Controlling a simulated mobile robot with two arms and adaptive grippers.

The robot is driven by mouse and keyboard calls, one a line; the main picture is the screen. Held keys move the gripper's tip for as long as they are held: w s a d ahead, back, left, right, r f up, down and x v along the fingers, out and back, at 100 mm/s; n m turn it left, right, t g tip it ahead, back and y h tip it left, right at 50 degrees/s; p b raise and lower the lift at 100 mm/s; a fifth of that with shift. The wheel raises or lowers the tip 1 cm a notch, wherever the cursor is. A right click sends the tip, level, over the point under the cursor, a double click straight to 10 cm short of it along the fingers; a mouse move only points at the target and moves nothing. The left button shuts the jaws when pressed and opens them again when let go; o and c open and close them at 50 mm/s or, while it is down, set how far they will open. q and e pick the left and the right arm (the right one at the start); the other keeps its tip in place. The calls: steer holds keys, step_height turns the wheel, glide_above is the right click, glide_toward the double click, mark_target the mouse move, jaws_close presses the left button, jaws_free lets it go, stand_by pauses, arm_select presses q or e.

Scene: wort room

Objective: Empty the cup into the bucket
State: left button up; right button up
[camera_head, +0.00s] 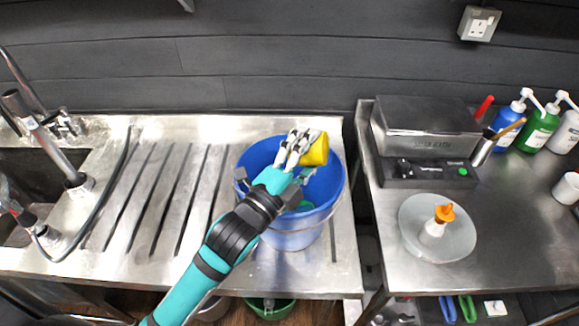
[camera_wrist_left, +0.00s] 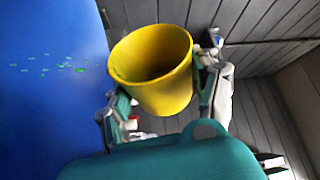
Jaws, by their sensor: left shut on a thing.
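The blue bucket (camera_head: 290,241) stands on the steel draining board, and green contents show low inside it in the head view. My left gripper (camera_head: 300,148) is shut on the yellow cup (camera_head: 316,152) and holds it above the bucket, toward its back rim. In the left wrist view the cup (camera_wrist_left: 165,90) sits between the fingers of the gripper (camera_wrist_left: 160,100), tilted, and I see no contents in the part of its inside that shows. Small green bits show against the blue bucket (camera_wrist_left: 45,110) there. My right gripper is not in view.
A sink with a tap (camera_head: 55,150) is at the left. Right of a gap stands a steel table with a grey box (camera_head: 425,130), a white plate (camera_head: 465,235) bearing an orange-tipped bottle (camera_head: 435,228), and several pump bottles (camera_head: 540,128).

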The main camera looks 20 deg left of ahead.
mark_target(320, 163)
arm_select(q)
steer(key=shift+a+r+n, duration=0.15)
steer(key=shift+r+n, duration=0.15)
steer(key=shift+r, duration=0.25)
steer(key=f+m, duration=0.1)
steer(key=d+f+m+b, duration=0.1)
steer(key=f, duration=0.1)
steer(key=shift+s+f+g+b, duration=0.1)
steer(key=shift+g+b, duration=0.2)
steer(key=shift+d+r+m+g+p, duration=0.3)
steer(key=shift+r+m+p, duration=0.1)
steer(key=shift+m+p, duration=0.5)
steer(key=shift+f, duration=0.25)
steer(key=shift+f+m, duration=0.1)
steer(key=shift+m, duration=0.4)
steer(key=d+p, duration=0.1)
steer(key=p, duration=0.1)
steer(key=d+r+m+g+p, duration=0.1)
steer(key=p, duration=0.1)
steer(key=shift+w+r+m+y, duration=0.2)
steer(key=shift+r+m+y, duration=0.05)
steer(key=shift+m+y, duration=0.05)
steer(key=d+f+m+g+y+p, duration=0.2)
steer(key=d+m+y+p, duration=0.3)
steer(key=m+p, duration=0.5)
steer(key=shift+w+d+y+p, duration=0.15)
steer(key=shift+d+y+p, duration=0.25)
steer(key=shift+d, duration=0.25)
